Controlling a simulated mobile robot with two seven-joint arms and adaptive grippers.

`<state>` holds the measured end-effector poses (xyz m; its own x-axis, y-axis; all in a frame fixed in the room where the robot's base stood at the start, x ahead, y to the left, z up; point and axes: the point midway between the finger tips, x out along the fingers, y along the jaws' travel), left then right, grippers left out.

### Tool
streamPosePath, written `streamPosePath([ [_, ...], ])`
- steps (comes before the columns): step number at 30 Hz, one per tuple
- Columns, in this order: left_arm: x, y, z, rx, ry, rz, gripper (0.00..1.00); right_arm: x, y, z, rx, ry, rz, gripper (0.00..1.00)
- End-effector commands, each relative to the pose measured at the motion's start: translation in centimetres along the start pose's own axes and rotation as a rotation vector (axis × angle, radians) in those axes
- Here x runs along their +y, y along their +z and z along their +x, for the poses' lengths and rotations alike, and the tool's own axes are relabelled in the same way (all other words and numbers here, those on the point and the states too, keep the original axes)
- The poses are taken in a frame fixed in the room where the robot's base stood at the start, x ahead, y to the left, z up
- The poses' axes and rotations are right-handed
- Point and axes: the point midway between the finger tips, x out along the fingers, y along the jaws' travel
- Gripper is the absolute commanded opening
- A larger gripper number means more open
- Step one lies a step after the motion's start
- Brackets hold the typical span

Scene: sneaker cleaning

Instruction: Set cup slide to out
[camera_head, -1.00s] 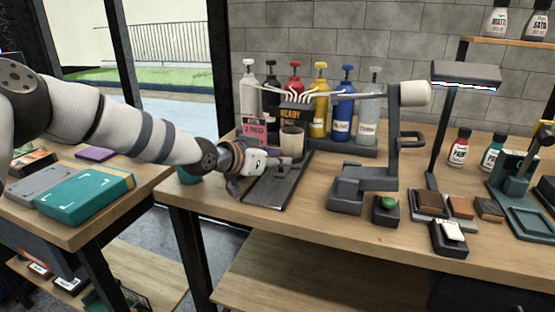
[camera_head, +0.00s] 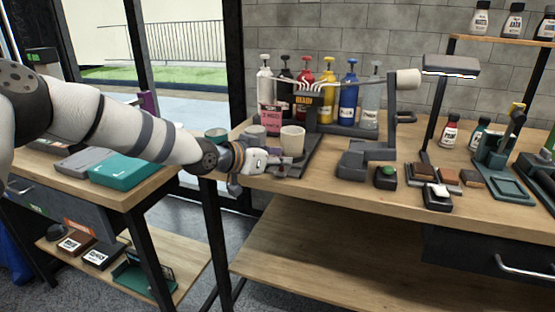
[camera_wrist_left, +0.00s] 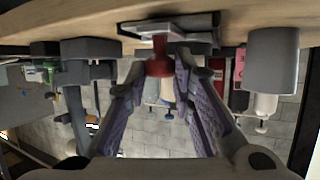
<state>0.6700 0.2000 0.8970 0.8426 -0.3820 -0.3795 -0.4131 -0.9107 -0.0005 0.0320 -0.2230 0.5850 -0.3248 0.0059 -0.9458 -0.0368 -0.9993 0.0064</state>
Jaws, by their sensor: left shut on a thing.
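The cup slide (camera_head: 310,152) is a dark flat track on the workbench, under the row of thin white spouts of the paint dispenser. A beige cup (camera_head: 292,141) stands upright on it, in front of the spouts. My left gripper (camera_head: 279,162) is at the slide's front end, near the bench edge. In the left wrist view my left gripper (camera_wrist_left: 180,85) has its purple-padded fingers around a red knob (camera_wrist_left: 158,60) below a flat plate. The head view mostly hides this grip. My right gripper is not in view.
Coloured pump bottles (camera_head: 328,92) stand behind the slide. A pink card (camera_head: 269,118) and a grey cup (camera_head: 255,133) are left of the beige cup. A dark stand (camera_head: 380,125) and a green button (camera_head: 387,172) are to the right.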

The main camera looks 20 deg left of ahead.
Motion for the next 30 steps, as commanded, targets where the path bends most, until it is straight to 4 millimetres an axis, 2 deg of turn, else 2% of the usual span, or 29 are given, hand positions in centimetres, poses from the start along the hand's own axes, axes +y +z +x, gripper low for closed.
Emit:
streamPosePath([
  [2,0.2,0.6,0.0,-0.015,0.005,-0.002,0.0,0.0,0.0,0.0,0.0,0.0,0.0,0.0],
  [3,0.2,0.6,0.0,-0.015,0.005,-0.002,0.29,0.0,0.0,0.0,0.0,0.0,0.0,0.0],
  [5,0.2,0.6,0.0,-0.014,0.005,-0.002,0.41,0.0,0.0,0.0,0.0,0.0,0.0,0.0],
  [13,0.1,0.3,0.0,-0.008,0.003,-0.001,0.41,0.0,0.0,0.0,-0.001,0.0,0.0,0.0],
  [16,0.1,0.2,-0.8,-0.006,0.003,0.001,0.41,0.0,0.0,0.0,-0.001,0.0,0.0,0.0],
  [24,0.1,0.1,-7.8,-0.005,0.003,-0.004,0.41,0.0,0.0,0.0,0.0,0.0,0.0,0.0],
  [30,0.1,0.2,-11.3,-0.008,0.002,-0.002,0.41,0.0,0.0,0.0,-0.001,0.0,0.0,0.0],
])
